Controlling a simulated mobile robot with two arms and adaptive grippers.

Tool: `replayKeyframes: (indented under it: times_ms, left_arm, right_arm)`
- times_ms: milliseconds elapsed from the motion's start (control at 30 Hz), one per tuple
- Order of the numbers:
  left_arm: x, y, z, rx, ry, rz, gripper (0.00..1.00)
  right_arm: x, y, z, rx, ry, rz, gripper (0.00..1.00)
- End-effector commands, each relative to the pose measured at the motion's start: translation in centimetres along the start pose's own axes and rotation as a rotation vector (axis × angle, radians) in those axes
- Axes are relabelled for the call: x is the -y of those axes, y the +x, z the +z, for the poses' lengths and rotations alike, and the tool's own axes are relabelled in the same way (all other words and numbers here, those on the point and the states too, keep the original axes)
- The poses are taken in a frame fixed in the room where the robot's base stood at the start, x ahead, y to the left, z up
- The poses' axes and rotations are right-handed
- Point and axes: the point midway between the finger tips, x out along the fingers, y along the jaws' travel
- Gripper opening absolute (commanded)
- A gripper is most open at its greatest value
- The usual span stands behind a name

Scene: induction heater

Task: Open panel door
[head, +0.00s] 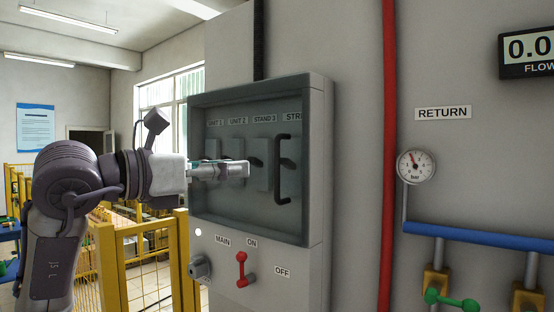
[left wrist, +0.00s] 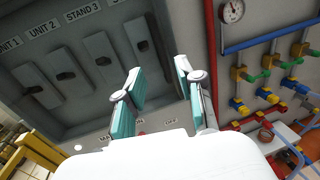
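The panel door (head: 225,226) is a dark see-through cover on a grey wall cabinet and looks closed. Its black vertical handle (head: 283,168) is on the door's right side. Labelled switches show behind the door, also in the left wrist view (left wrist: 65,76). My left gripper (head: 245,169) is in front of the door, left of the handle and apart from it in the picture. In the left wrist view its two teal-padded fingers (left wrist: 159,70) are spread with nothing between them. My right gripper is not in view.
Below the door are a MAIN knob (head: 199,267) and a red lever (head: 242,268). A red pipe (head: 388,150), a gauge (head: 416,166) and a blue pipe (head: 480,237) with valves are to the right. A yellow fence (head: 150,230) stands at the left.

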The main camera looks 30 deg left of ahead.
Motion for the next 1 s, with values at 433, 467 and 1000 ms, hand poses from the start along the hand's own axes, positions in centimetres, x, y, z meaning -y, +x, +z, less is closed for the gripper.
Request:
replayKeyframes:
  times_ms: [433, 467, 1000]
  left_arm:
    - [0.1, 8.8, 0.3, -0.002, -0.002, -0.005, 0.37]
    - [0.1, 9.1, 0.3, -0.002, -0.002, -0.004, 0.37]
    - [0.1, 10.4, 0.0, -0.001, 0.0, -0.003, 0.24]
  right_arm:
    - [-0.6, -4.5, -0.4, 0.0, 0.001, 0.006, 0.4]
    - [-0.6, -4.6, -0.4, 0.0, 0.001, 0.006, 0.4]
    - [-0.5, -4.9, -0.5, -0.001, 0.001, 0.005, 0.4]
